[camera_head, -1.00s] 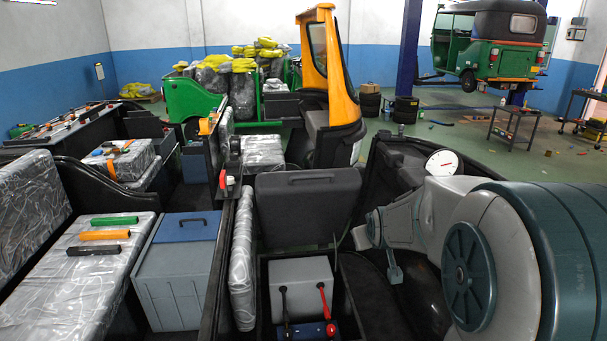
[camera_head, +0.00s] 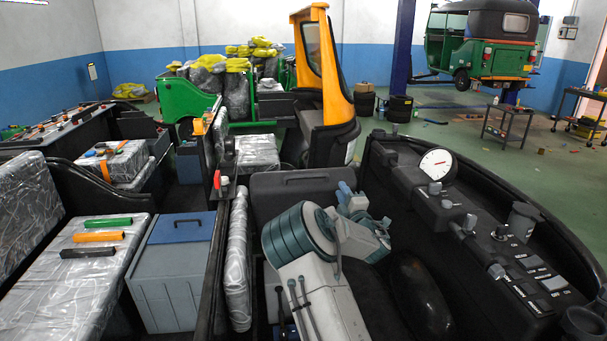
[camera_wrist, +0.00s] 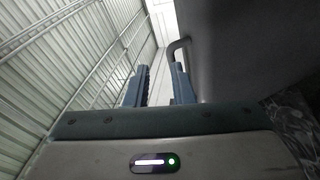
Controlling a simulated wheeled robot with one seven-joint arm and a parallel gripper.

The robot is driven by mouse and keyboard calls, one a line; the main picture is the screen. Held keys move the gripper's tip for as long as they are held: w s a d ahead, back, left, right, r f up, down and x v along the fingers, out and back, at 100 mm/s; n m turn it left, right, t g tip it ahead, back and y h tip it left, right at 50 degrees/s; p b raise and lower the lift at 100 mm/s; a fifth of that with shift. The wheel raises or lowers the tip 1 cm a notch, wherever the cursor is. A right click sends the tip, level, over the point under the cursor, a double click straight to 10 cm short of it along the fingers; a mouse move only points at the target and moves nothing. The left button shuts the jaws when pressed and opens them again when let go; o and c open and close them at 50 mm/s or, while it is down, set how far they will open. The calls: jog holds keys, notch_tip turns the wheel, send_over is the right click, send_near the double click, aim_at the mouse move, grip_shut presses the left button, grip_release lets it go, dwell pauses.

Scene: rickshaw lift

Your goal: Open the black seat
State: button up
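The black seat (camera_head: 275,188) is a dark padded panel with a handle along its upper edge, in the middle of the head view. It looks raised behind an open compartment, and my arm hides its lower right part. My gripper (camera_head: 347,191) is at the seat's right side in the head view; its fingers are hard to make out there. In the wrist view my gripper (camera_wrist: 160,85) has its two fingers apart with nothing between them. A dark curved handle (camera_wrist: 178,46) sits just beyond the right fingertip, beside a large dark surface (camera_wrist: 240,50).
A control panel with a dial (camera_head: 438,163) and knobs lies right of my arm. A blue-grey box (camera_head: 170,270) and a plastic-wrapped seat (camera_head: 70,285) with coloured tubes stand left. The orange windshield frame (camera_head: 339,60) rises behind. A cable shows in the compartment.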

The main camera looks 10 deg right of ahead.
aim_at(304, 183)
jog(key=a+f+n+g+y, duration=0.1)
jog(key=a+f+n+y, duration=0.1)
jog(key=a+n+y, duration=0.35)
jog(key=p+x, duration=0.1)
jog(key=x, duration=0.3)
jog(key=p+x, duration=0.2)
jog(key=x, duration=0.3)
jog(key=p+x, duration=0.1)
jog(key=x, duration=0.3)
jog(key=shift+w+d+p, duration=0.2)
jog(key=shift+w+p, duration=0.1)
jog(key=shift+w, duration=0.15)
grip_shut()
jog(key=shift+f, duration=0.1)
